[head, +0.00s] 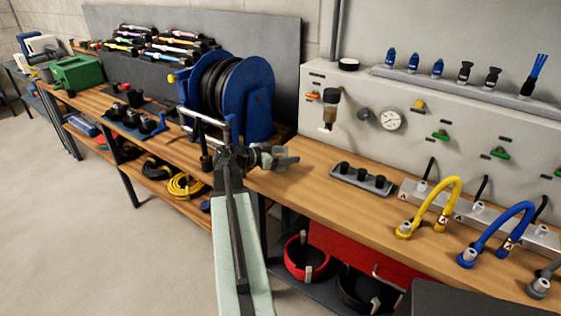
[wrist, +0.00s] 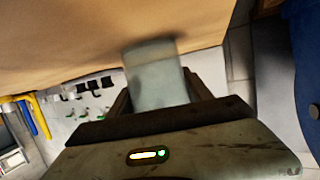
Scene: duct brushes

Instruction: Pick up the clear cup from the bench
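A pale, translucent grey-green clear cup (wrist: 157,78) stands out in the middle of the wrist view, between the two fingers of my gripper (wrist: 160,92). The fingers flank its sides with no gap that I can see, so my gripper looks shut on it. The cup's far end is blurred against the wooden bench (wrist: 60,40). I cannot tell whether it touches the wood. In the head view my gripper (head: 278,158) is over the front part of the bench (head: 312,182), right of the blue reel. The cup is hard to make out there.
The blue hose reel (head: 262,100) stands close to the left of my gripper. A grey block with black knobs (head: 361,181) lies to the right, then a yellow hose (head: 450,185) and a blue hose (head: 520,215). The panel (head: 345,135) rises behind. Some bench top before it is clear.

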